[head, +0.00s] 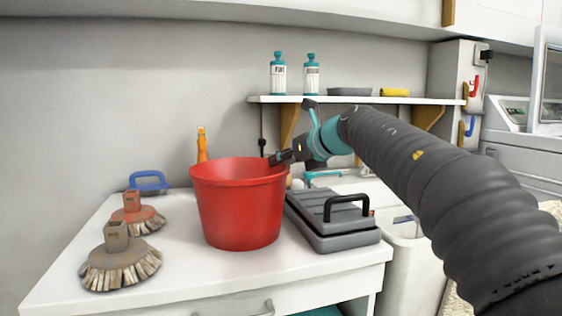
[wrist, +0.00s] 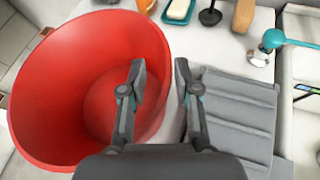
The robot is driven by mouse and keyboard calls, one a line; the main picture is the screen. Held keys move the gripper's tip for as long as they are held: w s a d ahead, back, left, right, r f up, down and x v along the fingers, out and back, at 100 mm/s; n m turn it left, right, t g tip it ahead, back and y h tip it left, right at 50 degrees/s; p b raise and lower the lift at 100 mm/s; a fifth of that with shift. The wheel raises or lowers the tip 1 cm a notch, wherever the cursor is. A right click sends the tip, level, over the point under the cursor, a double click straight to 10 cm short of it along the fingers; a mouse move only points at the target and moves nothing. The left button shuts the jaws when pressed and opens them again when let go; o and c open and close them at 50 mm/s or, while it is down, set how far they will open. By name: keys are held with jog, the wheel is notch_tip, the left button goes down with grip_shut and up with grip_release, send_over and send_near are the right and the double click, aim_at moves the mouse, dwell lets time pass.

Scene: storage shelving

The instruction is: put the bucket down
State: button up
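The red bucket (head: 240,208) is upright at the middle of the white counter, and its base appears to rest on the top. It also fills the left of the wrist view (wrist: 60,80), with its empty inside showing. My gripper (head: 276,158) is at the bucket's right rim. In the wrist view my gripper (wrist: 160,72) has its fingers apart, the left one over the bucket's inside and the right one outside the rim. The rim passes between them, and I see a gap beside it. Finger contact below is hidden.
A grey case with a black handle (head: 330,222) lies close to the bucket's right. Two brushes (head: 120,262) (head: 138,217) and a blue-handled brush (head: 148,181) are at left. An orange bottle (head: 202,146) stands behind. A shelf (head: 350,100) hangs above; free counter lies in front.

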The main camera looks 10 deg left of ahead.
jog(key=v, duration=1.1)
jog(key=shift+p, duration=0.3)
